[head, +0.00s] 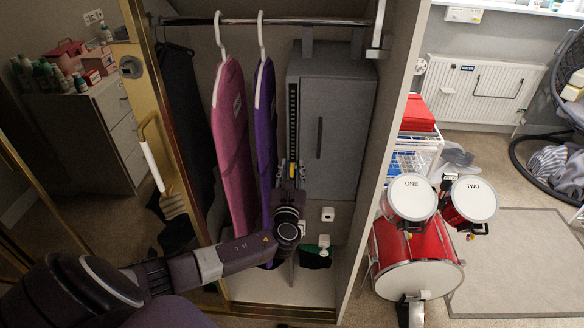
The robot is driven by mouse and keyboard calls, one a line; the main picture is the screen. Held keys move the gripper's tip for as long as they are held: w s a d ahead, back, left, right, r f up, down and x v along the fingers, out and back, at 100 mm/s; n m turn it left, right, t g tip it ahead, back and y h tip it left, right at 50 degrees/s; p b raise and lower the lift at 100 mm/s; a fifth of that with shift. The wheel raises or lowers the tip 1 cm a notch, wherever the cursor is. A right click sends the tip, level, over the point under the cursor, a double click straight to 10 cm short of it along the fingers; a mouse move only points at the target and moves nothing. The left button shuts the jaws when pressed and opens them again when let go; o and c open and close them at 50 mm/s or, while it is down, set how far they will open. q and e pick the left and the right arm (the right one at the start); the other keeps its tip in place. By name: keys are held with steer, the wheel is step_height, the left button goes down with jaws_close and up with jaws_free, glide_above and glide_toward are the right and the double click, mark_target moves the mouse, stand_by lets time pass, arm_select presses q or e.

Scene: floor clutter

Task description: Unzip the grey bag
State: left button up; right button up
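The grey bag (338,105) hangs like a tall box from the rail inside the open wardrobe, in the middle of the head view. A dark toothed strip (293,115), which looks like its zip, runs down its left edge. My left gripper (290,174) points up at the lower left edge of the bag, by the bottom of this strip. A small yellow piece shows between or beside its fingertips. The fingers are too small to tell whether they are closed on anything. The bag's lower left corner is partly hidden by the gripper. My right gripper is out of view.
Pink (230,140) and purple (264,130) covers hang close left of the bag. The gold-framed mirrored door (150,100) stands left. The wardrobe's side panel (375,170) is close on the right. Beyond it stands a red drum kit (415,255).

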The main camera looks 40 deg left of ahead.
arm_select(q)
jaws_close()
steer(key=shift+f, duration=0.1)
stand_by(0.3)
step_height(320, 180, down, 5)
steer(key=b, duration=0.3)
steer(key=shift+r+b, duration=0.2)
steer(key=shift+b, duration=0.15)
jaws_free()
